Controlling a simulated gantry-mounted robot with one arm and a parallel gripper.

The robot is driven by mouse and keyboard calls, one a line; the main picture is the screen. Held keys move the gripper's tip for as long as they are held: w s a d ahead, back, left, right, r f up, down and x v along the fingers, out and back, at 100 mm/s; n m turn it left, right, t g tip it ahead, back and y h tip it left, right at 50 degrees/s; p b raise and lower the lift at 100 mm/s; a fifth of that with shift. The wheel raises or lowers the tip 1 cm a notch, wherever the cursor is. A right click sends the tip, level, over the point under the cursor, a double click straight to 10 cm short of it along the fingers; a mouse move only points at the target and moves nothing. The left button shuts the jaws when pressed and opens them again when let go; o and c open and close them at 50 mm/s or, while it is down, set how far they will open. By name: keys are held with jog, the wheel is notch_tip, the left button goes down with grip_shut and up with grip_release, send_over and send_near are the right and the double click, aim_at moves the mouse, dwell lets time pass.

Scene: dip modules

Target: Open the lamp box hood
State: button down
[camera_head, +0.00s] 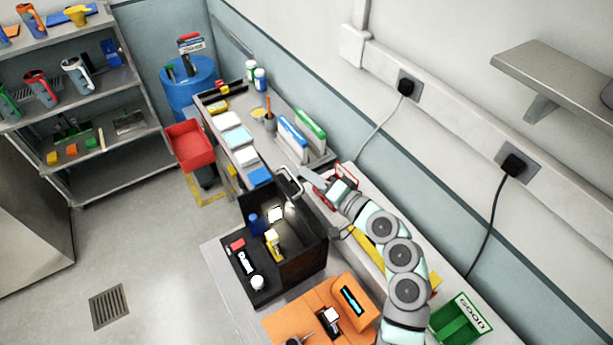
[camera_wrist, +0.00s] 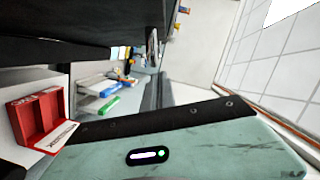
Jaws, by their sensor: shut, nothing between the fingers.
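The lamp box (camera_head: 303,266) is a black box on the bench in the head view. Its inside shows from above and the front, with a lit square in it. A dark panel, seemingly the hood (camera_head: 312,218), stands up at its back right. A pale loop like a handle (camera_head: 289,181) shows at the top edge. My gripper (camera_head: 308,176) is shut and empty, just behind and beside that loop; whether they touch I cannot tell. In the wrist view a large dark surface fills the top left, and the fingers are not clearly visible.
A blue bottle (camera_head: 254,224) and a yellow item (camera_head: 273,245) stand in the box. An orange unit (camera_head: 290,323) lies in front. A red box (camera_wrist: 40,121) is close to my wrist. Folders (camera_head: 292,138) and trays fill the bench beyond; the wall is behind my arm.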

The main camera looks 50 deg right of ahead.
jog(key=s+d+r+b, duration=0.2)
jog(key=s, duration=0.9)
jog(key=shift+r+b, duration=0.3)
jog(key=shift+a, duration=0.1)
